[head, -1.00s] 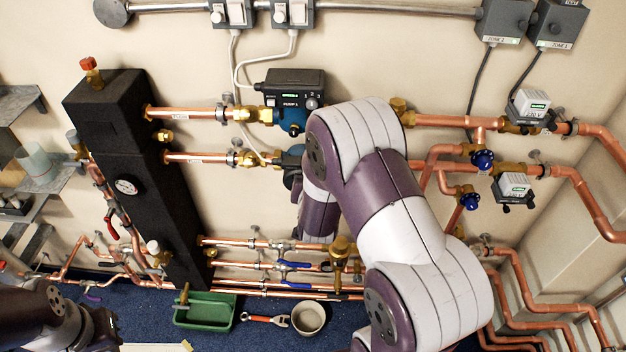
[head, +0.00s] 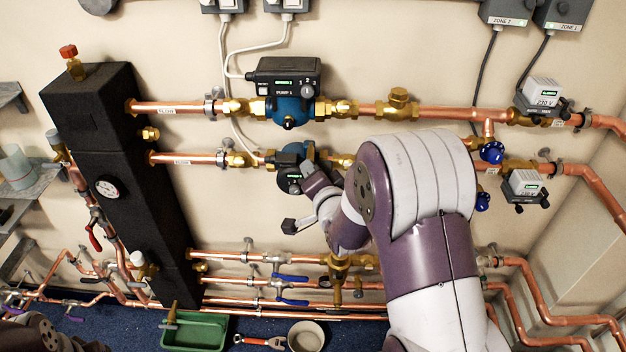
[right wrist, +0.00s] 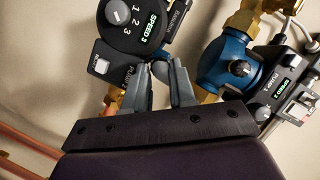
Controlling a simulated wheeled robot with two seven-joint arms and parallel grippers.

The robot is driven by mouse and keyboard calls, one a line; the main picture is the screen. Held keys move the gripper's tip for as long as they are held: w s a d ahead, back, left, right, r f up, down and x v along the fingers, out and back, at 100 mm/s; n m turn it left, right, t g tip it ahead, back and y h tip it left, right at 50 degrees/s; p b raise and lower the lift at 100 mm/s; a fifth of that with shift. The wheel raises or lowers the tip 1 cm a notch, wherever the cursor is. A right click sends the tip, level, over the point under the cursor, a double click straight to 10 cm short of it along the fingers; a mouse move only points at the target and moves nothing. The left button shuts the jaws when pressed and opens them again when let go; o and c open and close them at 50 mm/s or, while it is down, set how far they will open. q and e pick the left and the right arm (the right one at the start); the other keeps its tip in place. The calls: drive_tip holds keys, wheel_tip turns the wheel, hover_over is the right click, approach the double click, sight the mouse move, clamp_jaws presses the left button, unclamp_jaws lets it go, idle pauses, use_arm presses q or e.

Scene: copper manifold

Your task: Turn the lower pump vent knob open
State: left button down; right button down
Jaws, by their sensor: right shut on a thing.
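The lower pump (head: 288,178) is on the second pipe from the top, with a dark control head and a small lit display. Its control head (right wrist: 128,25), with a dial marked 1 to 3 and "SPEED 3", shows in the right wrist view. My right gripper (right wrist: 158,75) is at this pump, its two grey fingers close together beside the control head. Only a dark part of my left arm shows at the bottom left.
The upper pump (head: 293,106) with its blue body is just above; it also shows in the right wrist view (right wrist: 226,68). A white cable (head: 233,110) runs down beside the pumps. Copper pipes with blue-handled valves (head: 290,277) lie below. A green tray (head: 195,332) is on the floor.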

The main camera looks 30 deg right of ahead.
idle(0.4)
drive_tip(key=c, duration=0.9)
unclamp_jaws()
drive_tip(key=shift+w, duration=0.15)
drive_tip(key=p+v, duration=0.3)
drive_tip(key=v, duration=0.9)
drive_tip(key=shift+s+f+p, duration=0.1)
drive_tip(key=shift+s+p, duration=0.3)
